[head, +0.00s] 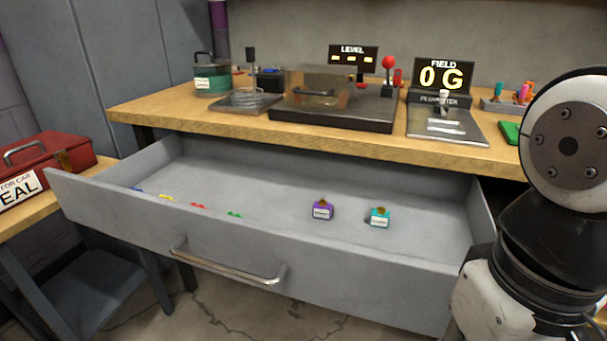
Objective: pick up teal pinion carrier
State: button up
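A small teal block with a white label and a brownish knob on top, the teal pinion carrier (380,217), sits upright in the right part of the open grey drawer (270,187). A similar purple block (322,210) stands a little to its left, apart from it. My arm fills the right edge of the head view, to the right of the drawer. My gripper is not in view.
Several small coloured pieces lie along the drawer's left side, among them a green one (234,214). The wooden bench (160,108) overhangs the drawer's back. A metal handle (228,268) is on the drawer front. A red toolbox (48,160) stands at left.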

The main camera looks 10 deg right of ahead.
aim_at(381, 218)
jog(key=z, duration=1.05)
jog(key=j, duration=0.25)
jog(key=k+j+u, duration=0.1)
jog(key=k+j, duration=0.05)
jog(key=j, duration=0.05)
